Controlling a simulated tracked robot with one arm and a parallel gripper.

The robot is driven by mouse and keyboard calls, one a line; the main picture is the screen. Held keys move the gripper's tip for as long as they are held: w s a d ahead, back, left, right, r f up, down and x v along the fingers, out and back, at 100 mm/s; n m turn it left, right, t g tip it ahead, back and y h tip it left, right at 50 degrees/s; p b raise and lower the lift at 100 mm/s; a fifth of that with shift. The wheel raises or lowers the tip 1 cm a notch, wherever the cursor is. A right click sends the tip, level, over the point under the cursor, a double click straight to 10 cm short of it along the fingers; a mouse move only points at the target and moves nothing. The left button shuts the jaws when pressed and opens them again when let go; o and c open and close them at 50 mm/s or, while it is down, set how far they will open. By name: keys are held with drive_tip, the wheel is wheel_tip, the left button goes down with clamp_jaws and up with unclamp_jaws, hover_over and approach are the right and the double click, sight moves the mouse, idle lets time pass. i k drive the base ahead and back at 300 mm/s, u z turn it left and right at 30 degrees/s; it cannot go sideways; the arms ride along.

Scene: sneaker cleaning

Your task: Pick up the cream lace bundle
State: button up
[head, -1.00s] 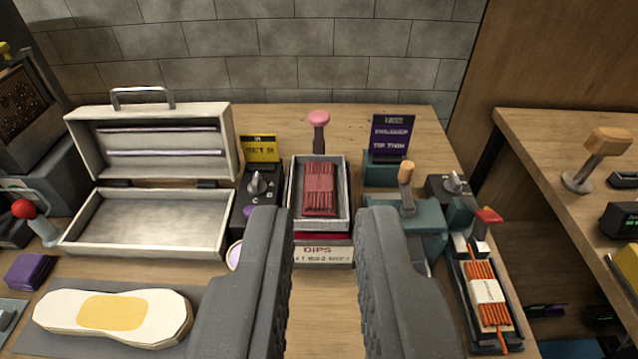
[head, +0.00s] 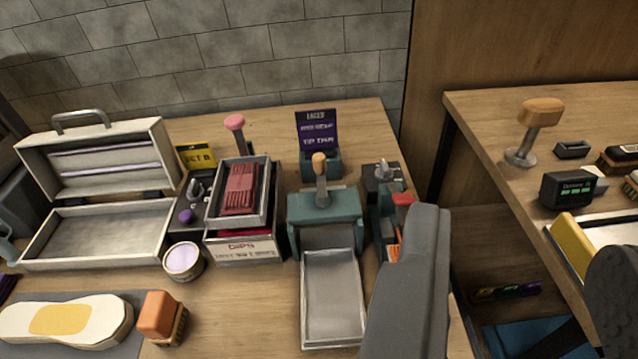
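I see no cream lace bundle in the head view. My gripper (head: 521,235) is open and empty, with its two dark grey fingers wide apart at the lower right. The left finger covers most of an orange lace bundle (head: 393,243) beside the teal dispenser. The teal dispenser (head: 326,213) has a tan-knobbed lever, and the metal tray (head: 333,297) in front of it looks empty. A purple laces sign (head: 318,130) stands behind it. A dark red lace bundle (head: 240,188) lies in a grey tray to the left.
An open white case (head: 95,230), a lilac tub (head: 183,262), an orange-topped brush (head: 162,317) and a cream sole shape (head: 65,320) are on the left. A second table (head: 480,112) at the right holds a tan-knobbed lever (head: 532,130) and brushes. A gap separates the tables.

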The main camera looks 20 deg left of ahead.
sight(241, 190)
drive_tip(key=z, duration=1.8)
drive_tip(key=k, duration=1.2)
drive_tip(key=u, duration=2.4)
drive_tip(key=i, duration=1.05)
drive_tip(key=u, duration=0.05)
